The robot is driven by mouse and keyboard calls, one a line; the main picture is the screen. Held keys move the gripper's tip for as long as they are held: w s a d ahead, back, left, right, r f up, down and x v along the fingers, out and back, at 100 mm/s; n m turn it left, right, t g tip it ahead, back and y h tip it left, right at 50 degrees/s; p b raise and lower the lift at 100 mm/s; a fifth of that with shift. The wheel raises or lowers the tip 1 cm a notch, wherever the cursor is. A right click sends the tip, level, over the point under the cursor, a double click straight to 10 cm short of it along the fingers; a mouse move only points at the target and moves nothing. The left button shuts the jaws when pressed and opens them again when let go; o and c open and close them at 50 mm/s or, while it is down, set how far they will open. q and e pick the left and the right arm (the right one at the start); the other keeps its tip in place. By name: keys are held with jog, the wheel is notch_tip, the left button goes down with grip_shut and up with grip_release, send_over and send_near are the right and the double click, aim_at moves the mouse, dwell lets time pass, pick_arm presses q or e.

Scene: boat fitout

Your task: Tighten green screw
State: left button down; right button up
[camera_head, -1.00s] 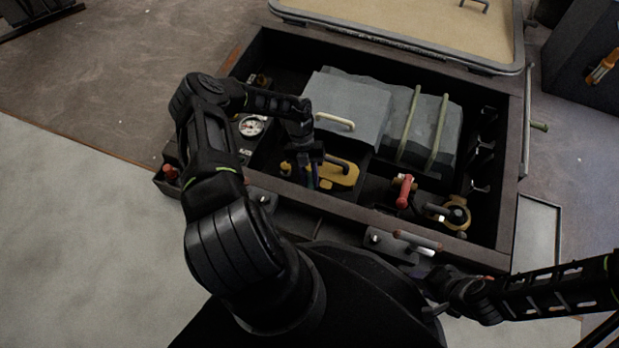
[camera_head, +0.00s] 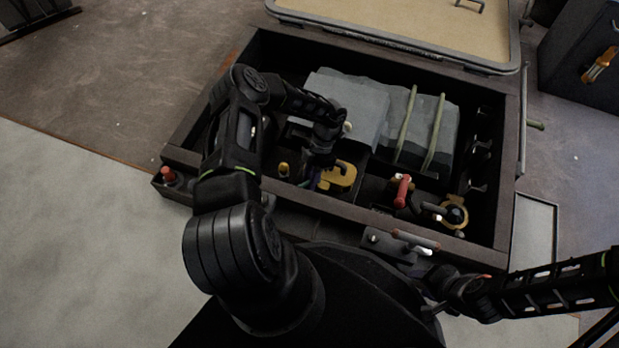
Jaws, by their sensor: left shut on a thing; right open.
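My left arm reaches in from the left over the open box. Its gripper (camera_head: 316,180) points down just left of the yellow clamp-like part (camera_head: 339,178). It is shut on a small dark thing, which its fingers and wrist mostly hide. A small yellow knob (camera_head: 284,169) stands to the left of this gripper. I cannot make out a green screw. My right gripper (camera_head: 432,290) is open, low at the right, outside the box's front wall, and shows small and dark.
The dark box (camera_head: 200,118) holds a grey block (camera_head: 350,105) with two pale green straps, a red-handled valve (camera_head: 402,190) and a brass ring fitting (camera_head: 456,215). A raised lid (camera_head: 400,22) stands behind. A red knob (camera_head: 168,173) sits at the left front corner.

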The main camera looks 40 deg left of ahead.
pick_arm(q)
jog(key=m+y, duration=0.1)
jog(key=m, duration=0.1)
jog(key=m+y+p, duration=0.1)
jog(key=m, duration=0.2)
jog(key=shift+d+r+m+p, duration=0.1)
jog(key=shift+d+m+p, duration=0.05)
jog(key=shift+m+p, duration=0.15)
jog(key=shift+d+m+t+y+p, duration=0.1)
jog(key=shift+m+t+y+p, duration=0.35)
jog(key=shift+m, duration=0.7)
jog(key=shift+m+t+y+p, duration=0.3)
jog(key=shift+m+y, duration=0.25)
jog(key=shift+m, duration=0.6)
jog(key=c, duration=1.5)
grip_release()
jog(key=shift+c, duration=0.2)
jog(key=p+v, duration=0.2)
jog(key=v, duration=0.5)
jog(key=shift+d+r+p, duration=0.2)
jog(key=shift+r+p, duration=0.1)
jog(key=shift+p, duration=0.1)
